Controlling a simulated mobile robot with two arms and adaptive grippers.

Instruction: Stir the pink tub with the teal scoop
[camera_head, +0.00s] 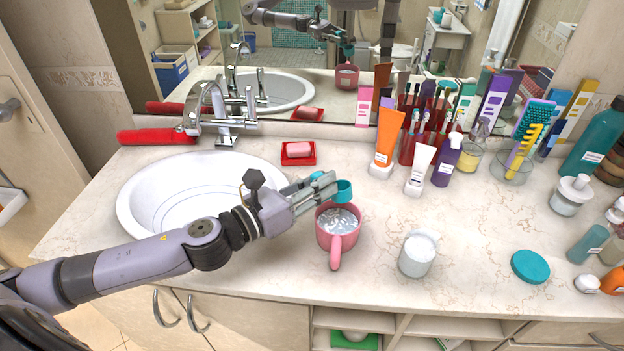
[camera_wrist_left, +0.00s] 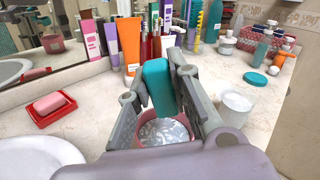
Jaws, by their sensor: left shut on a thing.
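The pink tub (camera_head: 338,240) stands on the counter right of the basin, its handle toward the front edge. It holds a pale, whitish content, and it also shows in the wrist view (camera_wrist_left: 165,148). My left gripper (camera_head: 322,188) is shut on the teal scoop (camera_head: 343,191), whose teal handle (camera_wrist_left: 159,86) sits between the fingers in the wrist view. The scoop's cup is above the tub's far rim, apparently clear of the content. The mirror also shows the scoop above the tub. My right gripper is not in view.
A white-filled jar (camera_head: 417,255) stands close right of the tub, and a teal lid (camera_head: 530,266) lies farther right. Tubes, including an orange one (camera_head: 387,138), and bottles crowd the back. A red soap dish (camera_head: 298,159) sits behind. The counter before the tub is clear.

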